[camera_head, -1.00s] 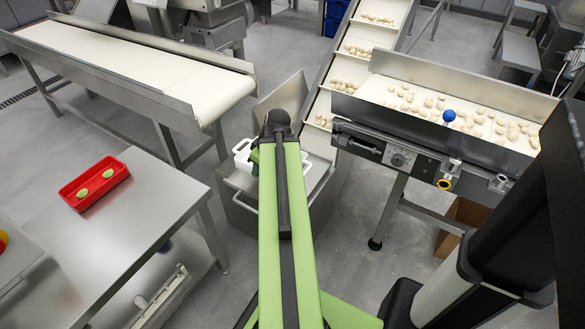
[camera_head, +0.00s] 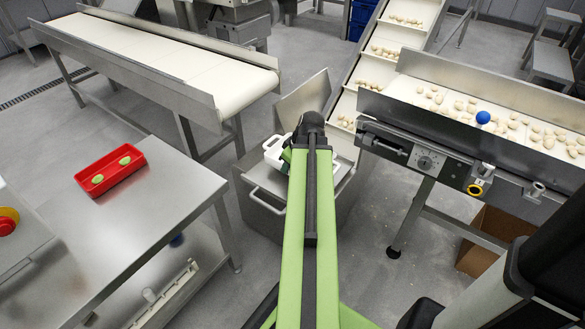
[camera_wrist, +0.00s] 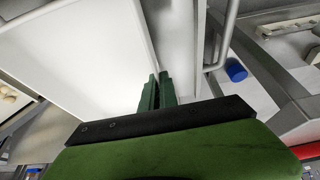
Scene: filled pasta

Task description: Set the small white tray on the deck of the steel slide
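The small white tray (camera_head: 270,154) shows in the head view by the end of my arm, over the left part of the steel slide (camera_head: 305,103). My arm hides much of the tray, and I cannot tell whether it touches the deck. In the wrist view a broad white surface, apparently the tray (camera_wrist: 85,65), fills the upper left. My gripper's green fingers (camera_wrist: 158,90) are close together at its edge, apparently pinching its wall. A steel bar handle (camera_wrist: 227,38) of the slide is to their right.
A steel table (camera_head: 150,205) with a red tray (camera_head: 112,168) of green pieces stands at left. A white belt conveyor (camera_head: 170,65) is behind it. Open floor (camera_head: 365,215) lies between.

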